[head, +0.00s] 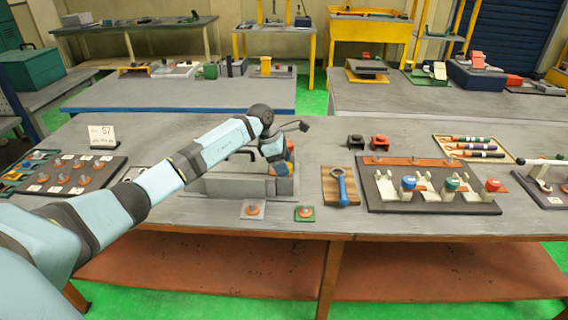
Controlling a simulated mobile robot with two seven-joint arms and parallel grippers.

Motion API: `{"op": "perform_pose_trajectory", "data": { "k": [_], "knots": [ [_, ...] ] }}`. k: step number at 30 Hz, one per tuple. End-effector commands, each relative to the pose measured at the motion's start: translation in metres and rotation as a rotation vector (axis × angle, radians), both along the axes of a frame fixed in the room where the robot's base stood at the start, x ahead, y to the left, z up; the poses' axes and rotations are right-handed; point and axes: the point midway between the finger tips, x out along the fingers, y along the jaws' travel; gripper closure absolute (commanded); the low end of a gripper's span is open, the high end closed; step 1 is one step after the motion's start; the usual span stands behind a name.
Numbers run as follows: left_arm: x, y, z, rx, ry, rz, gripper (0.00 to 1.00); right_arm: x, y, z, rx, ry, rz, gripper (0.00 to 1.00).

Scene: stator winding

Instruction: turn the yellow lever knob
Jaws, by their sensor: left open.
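My left arm comes in from the left, and its gripper (276,160) points down over the grey machine block (230,184) on the front bench. The gripper is open, close to an orange part (290,150) at the block's right end. I cannot tell whether it touches that part. No yellow lever knob can be made out; the arm and gripper hide part of the block. A dark board (385,198) to the right carries white levers with a blue knob (408,183), a green knob (452,184) and a red knob (492,185). My right gripper is not in view.
A blue ring-ended tool (341,185) lies on a wooden board right of the block. Two small tiles with orange parts (253,210) (305,213) lie in front. A dark board of orange parts (68,179) is at left.

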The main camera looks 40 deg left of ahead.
Motion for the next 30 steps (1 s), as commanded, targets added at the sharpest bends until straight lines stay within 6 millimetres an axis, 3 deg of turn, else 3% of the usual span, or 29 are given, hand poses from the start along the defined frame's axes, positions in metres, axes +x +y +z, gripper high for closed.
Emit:
{"op": "perform_pose_trajectory", "data": {
  "k": [12, 18, 30],
  "knots": [
    [0.0016, -0.0024, -0.0073, 0.001, -0.001, -0.001, 0.31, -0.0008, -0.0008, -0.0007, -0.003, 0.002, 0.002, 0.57],
    [0.0015, -0.0024, -0.0072, 0.001, -0.001, -0.001, 0.77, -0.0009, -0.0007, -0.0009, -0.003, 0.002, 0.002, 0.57],
    [0.0011, -0.0022, -0.0067, 0.001, -0.002, 0.058, 0.78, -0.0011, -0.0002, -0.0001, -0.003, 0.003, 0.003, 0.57]
  ]
}}
